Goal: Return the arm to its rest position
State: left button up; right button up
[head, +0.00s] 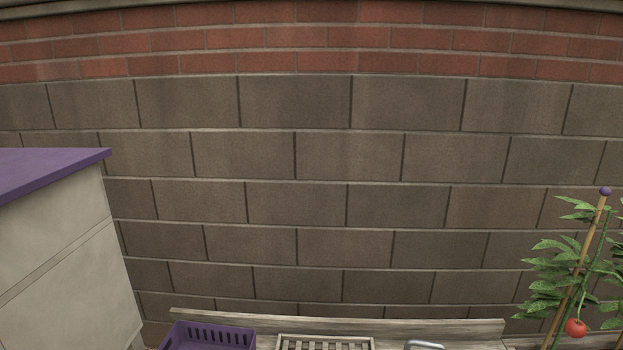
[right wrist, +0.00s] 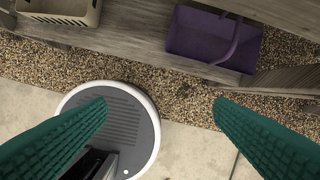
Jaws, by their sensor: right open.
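My right gripper (right wrist: 159,102) shows in the right wrist view as two green ribbed fingers spread wide apart. It is open, and nothing is between the fingers. Below it I see my own round grey base with a white rim, paving and gravel. Neither gripper nor arm shows in the head view, and my left gripper is in neither view.
A purple trug (right wrist: 213,40) with a handle and a beige crate (right wrist: 62,10) sit by weathered wooden boards. The head view shows a purple crate (head: 210,336), a slatted tray (head: 325,343), a purple-topped cabinet (head: 60,260), a tomato plant (head: 560,270) and a block wall.

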jog(key=s+d+f+b, duration=0.1)
jog(key=s+f+b, duration=0.1)
jog(key=s+f, duration=0.6)
jog(key=s+d+f+g+b, duration=0.1)
jog(key=s+d+f+b, duration=0.1)
jog(key=s+f, duration=0.6)
notch_tip(320, 180, down, 6)
jog(key=shift+s+f+b, duration=0.1)
jog(key=shift+s+b, duration=0.2)
jog(key=shift+s, duration=0.1)
